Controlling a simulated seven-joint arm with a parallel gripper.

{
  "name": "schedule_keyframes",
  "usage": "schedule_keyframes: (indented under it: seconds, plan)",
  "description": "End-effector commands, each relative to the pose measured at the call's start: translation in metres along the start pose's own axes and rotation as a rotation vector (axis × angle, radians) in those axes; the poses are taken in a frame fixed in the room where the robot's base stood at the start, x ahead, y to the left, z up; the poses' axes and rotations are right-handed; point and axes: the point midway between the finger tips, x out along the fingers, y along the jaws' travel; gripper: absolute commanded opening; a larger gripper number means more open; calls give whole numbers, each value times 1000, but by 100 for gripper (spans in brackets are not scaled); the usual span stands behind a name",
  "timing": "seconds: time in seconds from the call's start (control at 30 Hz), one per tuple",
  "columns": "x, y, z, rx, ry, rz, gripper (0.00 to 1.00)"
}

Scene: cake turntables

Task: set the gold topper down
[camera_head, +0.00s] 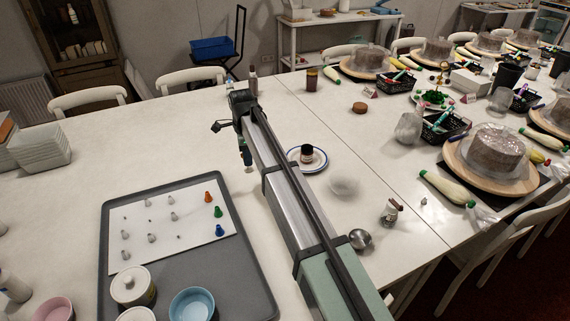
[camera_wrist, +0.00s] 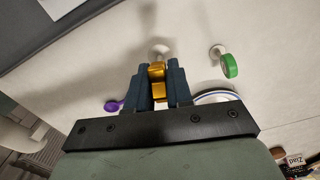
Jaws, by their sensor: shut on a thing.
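My gripper (camera_wrist: 158,76) is shut on the gold topper (camera_wrist: 157,70), which sits between its two dark fingers in the wrist view. A small white round piece (camera_wrist: 160,48) shows just beyond the gold topper; I cannot tell whether they touch. The table's pale top (camera_wrist: 110,65) lies below. In the head view my arm reaches over the table, its end hanging down right of the grey tray. The gold topper cannot be made out there.
A green disc (camera_wrist: 229,66) with a white piece is right of my gripper, a purple piece (camera_wrist: 114,106) left. The grey tray (camera_head: 190,275) stands left of my arm. A blue-rimmed plate (camera_head: 321,165) with a small jar (camera_head: 307,153) is right. Clear table lies beyond the tray.

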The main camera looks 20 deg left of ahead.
Motion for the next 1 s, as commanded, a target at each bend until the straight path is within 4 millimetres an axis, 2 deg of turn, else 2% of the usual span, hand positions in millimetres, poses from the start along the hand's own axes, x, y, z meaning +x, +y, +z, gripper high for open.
schedule_keyframes:
  seconds: [0.17,0.27,0.37,0.8,1.0]
  plan:
    - [-3,-2,-11,13,0,0,0]
    - [-3,-5,-33,39,0,0,0]
    - [-3,-9,-66,78,0,1,0]
    - [-2,-20,-244,288,0,3,0]
    - [-2,-21,-315,369,0,4,0]
